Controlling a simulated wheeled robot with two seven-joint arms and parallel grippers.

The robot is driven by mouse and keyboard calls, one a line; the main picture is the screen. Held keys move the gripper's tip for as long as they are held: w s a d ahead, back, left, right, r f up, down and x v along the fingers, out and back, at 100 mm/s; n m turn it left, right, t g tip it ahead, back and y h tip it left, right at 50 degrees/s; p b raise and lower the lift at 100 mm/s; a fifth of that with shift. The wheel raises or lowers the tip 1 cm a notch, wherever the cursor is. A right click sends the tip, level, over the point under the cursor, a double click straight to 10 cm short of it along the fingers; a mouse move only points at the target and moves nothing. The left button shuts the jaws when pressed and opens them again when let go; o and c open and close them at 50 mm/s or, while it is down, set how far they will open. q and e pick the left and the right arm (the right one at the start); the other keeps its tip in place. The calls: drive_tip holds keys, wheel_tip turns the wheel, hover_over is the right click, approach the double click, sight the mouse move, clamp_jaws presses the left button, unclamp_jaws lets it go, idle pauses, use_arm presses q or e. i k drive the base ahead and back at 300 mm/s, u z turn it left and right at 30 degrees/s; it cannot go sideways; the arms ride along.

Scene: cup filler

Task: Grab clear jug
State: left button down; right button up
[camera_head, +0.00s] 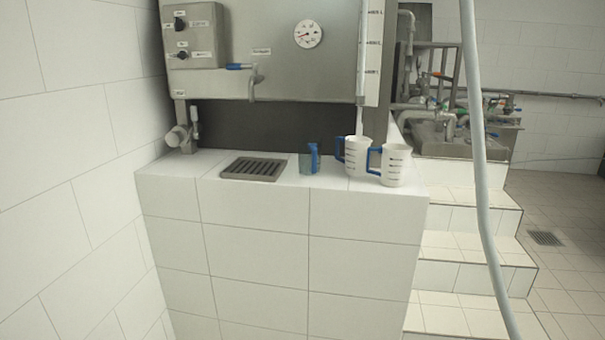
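The clear jug (306,160) is a small see-through bluish jug with a blue handle on its right side. It stands upright on the white tiled counter (262,208), right of the drain grate. Two white jugs with blue handles and dark markings stand to its right: one nearer the wall (355,155) and one nearer the front (395,166). Neither of my grippers shows in the head view.
A metal drain grate (253,168) is set in the counter below a tap (255,84) with a blue lever. A steel panel with a gauge (308,34) hangs behind. A pale hose (478,170) hangs at the right, before tiled steps (455,277).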

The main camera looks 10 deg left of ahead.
sight(309, 146)
drive_tip(key=u, duration=1.3)
drive_tip(key=i, duration=1.25)
drive_tip(key=z, duration=0.1)
